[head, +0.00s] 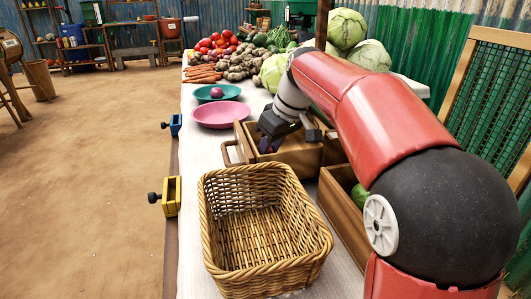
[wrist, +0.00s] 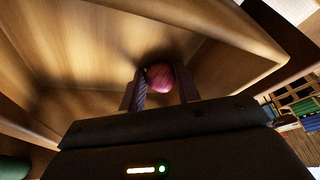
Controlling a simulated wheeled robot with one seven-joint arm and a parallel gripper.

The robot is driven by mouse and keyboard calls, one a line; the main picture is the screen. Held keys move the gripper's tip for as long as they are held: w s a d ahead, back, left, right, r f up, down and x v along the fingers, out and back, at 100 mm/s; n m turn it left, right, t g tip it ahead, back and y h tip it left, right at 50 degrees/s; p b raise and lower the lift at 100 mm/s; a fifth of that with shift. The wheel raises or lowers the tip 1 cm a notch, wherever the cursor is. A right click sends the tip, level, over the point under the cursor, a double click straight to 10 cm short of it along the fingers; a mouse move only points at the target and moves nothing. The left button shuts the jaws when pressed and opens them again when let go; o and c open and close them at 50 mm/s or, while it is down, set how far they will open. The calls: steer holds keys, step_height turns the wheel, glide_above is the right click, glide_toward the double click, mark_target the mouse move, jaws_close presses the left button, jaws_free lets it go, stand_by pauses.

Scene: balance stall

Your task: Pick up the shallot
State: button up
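A round pink-purple bulb, which I take as the shallot (wrist: 160,77), sits between the two fingers of my gripper (wrist: 161,88) in the wrist view. The fingers stand about one bulb's width apart and appear to touch it on both sides, so my gripper looks shut on it. In the head view my gripper (head: 268,144) reaches down into a wooden box (head: 296,156), and only a little purple shows at its fingers. Wooden walls (wrist: 85,45) surround it in the wrist view. Another purple bulb (head: 217,92) lies on a teal plate (head: 204,98).
An empty wicker basket (head: 262,225) stands at the table's front. A pink plate (head: 222,115) lies left of the box. A second wooden crate (head: 342,215) holds something green. Vegetables (head: 240,62) pile up behind. Blue (head: 175,125) and yellow (head: 172,196) clamps grip the table's left edge.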

steer(key=c, duration=0.5)
steer(key=shift+o, duration=0.2)
steer(key=shift+r, duration=0.1)
step_height(320, 180, up, 20)
steer(key=p, duration=0.5)
